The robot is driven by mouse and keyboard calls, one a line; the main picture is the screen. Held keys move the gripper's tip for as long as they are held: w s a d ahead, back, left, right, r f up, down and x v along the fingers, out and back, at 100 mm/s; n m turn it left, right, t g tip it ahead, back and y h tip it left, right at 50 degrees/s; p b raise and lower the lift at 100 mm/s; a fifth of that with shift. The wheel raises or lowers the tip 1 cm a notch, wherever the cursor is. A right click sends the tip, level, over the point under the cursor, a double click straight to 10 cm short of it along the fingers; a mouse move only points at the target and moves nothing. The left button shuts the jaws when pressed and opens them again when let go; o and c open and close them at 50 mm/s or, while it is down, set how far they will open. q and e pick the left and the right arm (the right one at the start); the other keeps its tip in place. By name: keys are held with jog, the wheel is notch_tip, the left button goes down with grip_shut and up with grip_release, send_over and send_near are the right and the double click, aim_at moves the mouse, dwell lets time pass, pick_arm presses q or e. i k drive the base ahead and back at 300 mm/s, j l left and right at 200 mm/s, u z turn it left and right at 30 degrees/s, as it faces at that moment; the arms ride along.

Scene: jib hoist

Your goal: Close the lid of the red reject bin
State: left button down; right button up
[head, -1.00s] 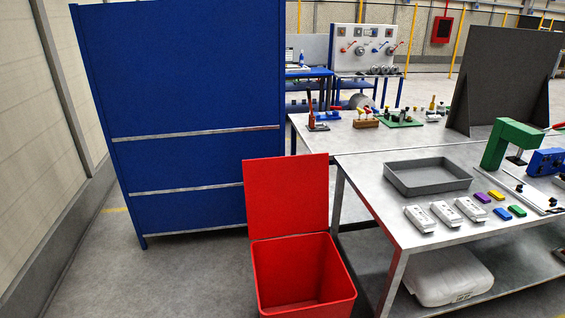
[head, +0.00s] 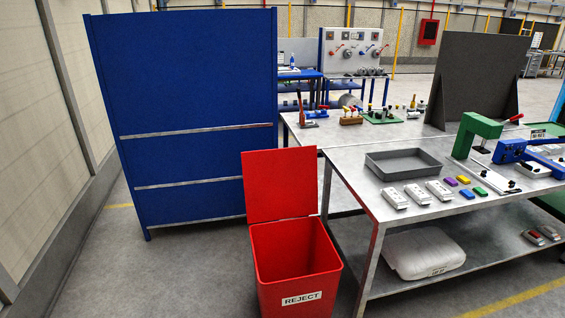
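The red reject bin (head: 298,267) stands on the floor to the left of the metal workbench, with a white REJECT label (head: 301,299) on its front. Its red lid (head: 280,184) is open and stands upright at the bin's back edge. The inside of the bin looks empty. Neither of my grippers shows in the head view.
The metal workbench (head: 350,180) is close to the bin's right side and holds a grey tray (head: 403,164) and small parts. A tall blue cabinet (head: 190,90) stands behind the bin to the left. The floor (head: 190,275) left of the bin is clear.

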aim_at(281, 182)
jog(key=z, duration=1.5)
jog(key=j+z, duration=0.15)
jog(key=z, duration=0.2)
jog(key=j+z, duration=0.15)
jog(key=z, duration=0.2)
jog(key=j+z, duration=0.15)
jog(key=z, duration=0.2)
jog(key=k+j, duration=0.15)
jog(key=j, duration=0.5)
jog(key=k+j, duration=0.2)
jog(key=j, duration=0.5)
jog(key=k+j, duration=0.15)
jog(key=j, duration=0.5)
jog(key=k+j, duration=0.15)
jog(key=j, duration=0.55)
jog(key=k+j, duration=0.2)
jog(key=j, duration=0.45)
jog(key=k+j, duration=0.15)
jog(key=j, duration=0.55)
jog(key=k+j, duration=0.15)
jog(key=j, duration=0.5)
jog(key=k+j, duration=0.2)
jog(key=j, duration=0.5)
jog(key=i+j, duration=0.1)
jog(key=j, duration=0.15)
jog(key=i+j, duration=0.1)
jog(key=j, duration=0.15)
